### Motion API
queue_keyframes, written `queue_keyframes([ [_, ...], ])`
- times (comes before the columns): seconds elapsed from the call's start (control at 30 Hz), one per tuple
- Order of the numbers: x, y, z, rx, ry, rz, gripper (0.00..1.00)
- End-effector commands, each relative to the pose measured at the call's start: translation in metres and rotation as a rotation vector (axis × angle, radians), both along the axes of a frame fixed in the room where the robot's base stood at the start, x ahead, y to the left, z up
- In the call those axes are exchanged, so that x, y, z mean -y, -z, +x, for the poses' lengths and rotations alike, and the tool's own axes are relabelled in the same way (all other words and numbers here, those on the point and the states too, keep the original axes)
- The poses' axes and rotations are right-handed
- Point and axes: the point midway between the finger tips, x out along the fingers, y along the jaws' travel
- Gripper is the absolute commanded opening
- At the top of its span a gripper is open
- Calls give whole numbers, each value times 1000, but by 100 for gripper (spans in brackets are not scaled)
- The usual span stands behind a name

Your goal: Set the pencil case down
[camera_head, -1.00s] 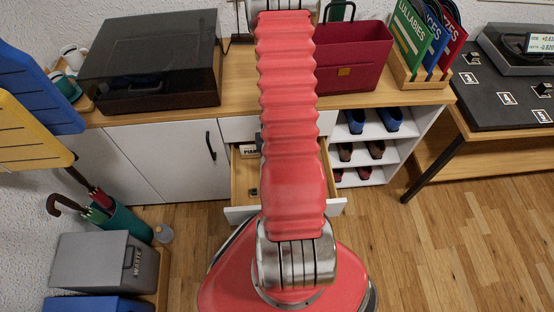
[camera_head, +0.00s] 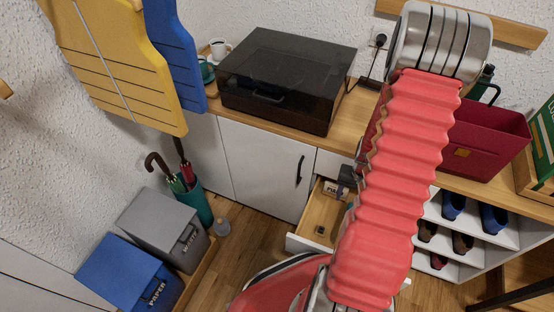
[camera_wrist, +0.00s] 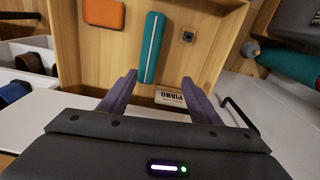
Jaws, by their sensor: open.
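The pencil case (camera_wrist: 153,48), a teal rounded bar with a pale line along it, lies in the open wooden drawer (camera_wrist: 225,25) in the wrist view. My gripper (camera_wrist: 158,78) is open, its two purple fingers spread on either side of the case's near end. Nothing is held between them. In the head view, my red arm reaches over the open drawer (camera_head: 318,213) and hides part of it; the pencil case cannot be made out there.
The drawer also holds an orange box (camera_wrist: 104,13), a small dark block (camera_wrist: 188,36) and a white PIANO box (camera_wrist: 170,98). Shoe shelves (camera_head: 470,238) stand right of the drawer. A dark-lidded turntable (camera_head: 287,80) and a dark red bin (camera_head: 487,140) stand on the counter.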

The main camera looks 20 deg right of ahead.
Motion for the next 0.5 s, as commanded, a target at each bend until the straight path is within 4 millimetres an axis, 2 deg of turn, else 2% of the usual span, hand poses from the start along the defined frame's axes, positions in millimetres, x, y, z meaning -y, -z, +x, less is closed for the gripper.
queue_keyframes([
  [0.03, -4, -17, 11, 14, -25, -14, 57],
  [0.2, -23, -64, 36, 45, -96, -41, 57],
  [0.5, -67, -143, 66, 104, -221, -83, 57],
])
